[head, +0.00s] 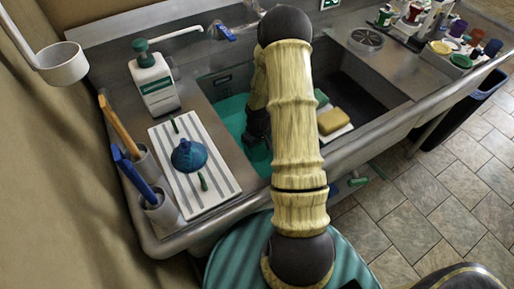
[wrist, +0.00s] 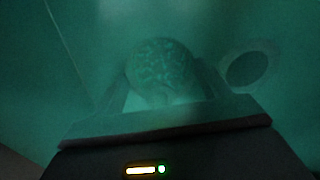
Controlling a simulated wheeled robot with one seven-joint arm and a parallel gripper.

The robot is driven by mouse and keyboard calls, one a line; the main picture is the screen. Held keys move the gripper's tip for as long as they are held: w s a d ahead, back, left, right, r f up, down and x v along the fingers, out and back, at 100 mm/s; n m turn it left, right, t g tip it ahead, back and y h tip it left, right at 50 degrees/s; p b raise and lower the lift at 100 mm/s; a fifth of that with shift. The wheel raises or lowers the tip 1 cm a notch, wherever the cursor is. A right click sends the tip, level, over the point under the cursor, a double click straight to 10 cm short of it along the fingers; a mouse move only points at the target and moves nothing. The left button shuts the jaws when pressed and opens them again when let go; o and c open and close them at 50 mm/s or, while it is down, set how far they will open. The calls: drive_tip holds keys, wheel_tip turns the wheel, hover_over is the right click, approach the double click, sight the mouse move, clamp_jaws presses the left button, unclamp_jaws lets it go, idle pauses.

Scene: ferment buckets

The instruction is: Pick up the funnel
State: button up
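A blue-teal, cone-shaped funnel (head: 188,156) sits wide end down on a striped towel (head: 216,165), left of the sink. My gripper (head: 257,138) is apart from it, to its right, reaching down into the left sink basin with teal liquid (head: 233,118). My arm hides part of that basin. The wrist view is murky teal; a rounded, mottled thing (wrist: 163,70) shows just beyond the dark gripper body, too dim to name. The fingertips are not clear, so I cannot tell whether they are open or shut.
A white pump bottle (head: 155,84) stands behind the towel. Two grey holders (head: 160,207) with brush-like tools stand to its left. A yellow sponge (head: 333,120) lies right of my arm. A dark ring (wrist: 246,70) shows in the wrist view. Several small containers crowd the far right counter.

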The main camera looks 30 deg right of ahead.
drive_tip(key=c, duration=0.6)
drive_tip(key=shift+c, duration=0.2)
drive_tip(key=shift+r, duration=0.1)
wheel_tip(320, 180, up, 10)
drive_tip(key=shift+f+p, duration=0.1)
drive_tip(key=shift+p, duration=0.45)
